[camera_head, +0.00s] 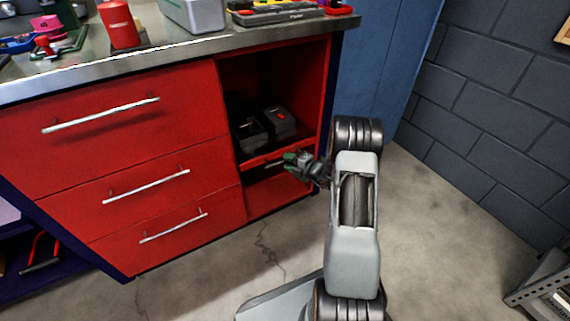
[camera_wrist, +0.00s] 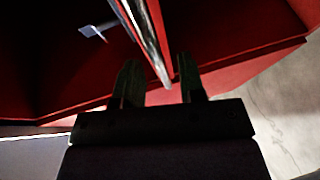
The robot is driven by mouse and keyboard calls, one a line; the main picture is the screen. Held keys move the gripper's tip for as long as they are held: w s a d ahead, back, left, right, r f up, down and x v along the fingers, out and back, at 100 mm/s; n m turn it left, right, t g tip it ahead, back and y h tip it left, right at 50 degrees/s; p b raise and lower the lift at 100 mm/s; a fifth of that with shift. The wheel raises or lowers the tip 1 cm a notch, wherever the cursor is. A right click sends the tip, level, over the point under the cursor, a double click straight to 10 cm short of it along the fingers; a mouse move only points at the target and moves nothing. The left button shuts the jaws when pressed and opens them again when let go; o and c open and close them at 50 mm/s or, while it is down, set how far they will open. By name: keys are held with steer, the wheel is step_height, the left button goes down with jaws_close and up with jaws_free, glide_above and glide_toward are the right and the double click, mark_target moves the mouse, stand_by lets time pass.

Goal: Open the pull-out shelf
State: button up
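The pull-out shelf (camera_head: 285,151) sits inside the open compartment at the right of the red cabinet, with a red front edge and a dark case on it. In the wrist view, a silver bar handle (camera_wrist: 152,45) runs beside a red panel edge (camera_wrist: 163,25). My gripper (camera_head: 293,158) is at the shelf front, with its fingers pointing toward the cabinet. In the wrist view, my gripper (camera_wrist: 158,75) has its fingers apart, with the bar's near end in the gap between them. Contact cannot be told. My gripper hides part of the shelf front in the head view.
Three red drawers (camera_head: 120,128) with silver handles are shut at the left. The metal bench top (camera_head: 180,52) above holds a red can (camera_head: 119,24) and a grey box (camera_head: 194,14). Concrete floor (camera_head: 430,220) is clear at the right, with a grey rack (camera_head: 545,290) at the edge.

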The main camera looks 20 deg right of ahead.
steer(key=shift+x, duration=1.1)
jaws_close()
